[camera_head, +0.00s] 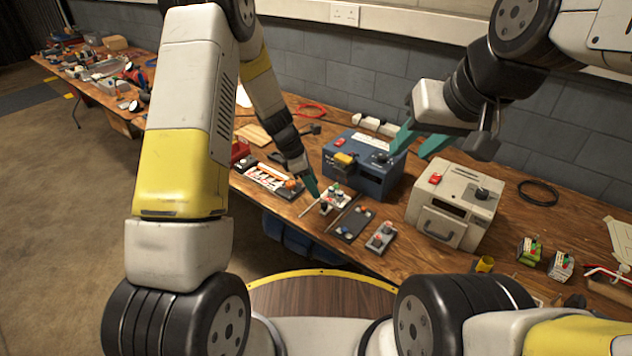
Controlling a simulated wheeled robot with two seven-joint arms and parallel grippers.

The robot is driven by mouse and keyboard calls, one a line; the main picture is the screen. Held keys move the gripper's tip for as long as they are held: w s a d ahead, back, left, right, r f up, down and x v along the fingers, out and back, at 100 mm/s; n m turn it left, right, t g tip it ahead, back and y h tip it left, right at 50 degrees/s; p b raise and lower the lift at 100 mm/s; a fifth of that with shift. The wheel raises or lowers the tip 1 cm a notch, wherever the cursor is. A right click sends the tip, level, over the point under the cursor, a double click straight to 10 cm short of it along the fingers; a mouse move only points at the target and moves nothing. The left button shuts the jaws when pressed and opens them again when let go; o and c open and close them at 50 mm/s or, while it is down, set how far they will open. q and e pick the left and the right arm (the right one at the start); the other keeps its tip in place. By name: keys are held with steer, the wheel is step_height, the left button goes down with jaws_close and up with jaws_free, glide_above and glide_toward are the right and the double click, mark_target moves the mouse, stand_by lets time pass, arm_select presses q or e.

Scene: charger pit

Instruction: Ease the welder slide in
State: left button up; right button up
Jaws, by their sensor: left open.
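A blue box (375,178) with a red switch, a dark knob and a yellow part (344,159) at its front stands near the table's middle. A cream box (456,204) with a red switch, a dark knob and a handled front panel (438,227) stands to its right. I cannot tell which one is the welder, or how far any slide stands out. My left gripper (312,189) points down beside the blue box's left front, above small parts; it is open. My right gripper (420,144) hangs above and between the boxes, its green fingers apart and nothing seen between them.
Small panels with coloured knobs (381,237) lie in front of the boxes. A tray of parts (270,179) lies to the left. A black cable coil (538,193) and small terminal blocks (529,250) lie to the right. A block wall (385,75) closes the back.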

mark_target(324, 204)
arm_select(q)
steer(key=shift+x, duration=3.85)
jaws_close()
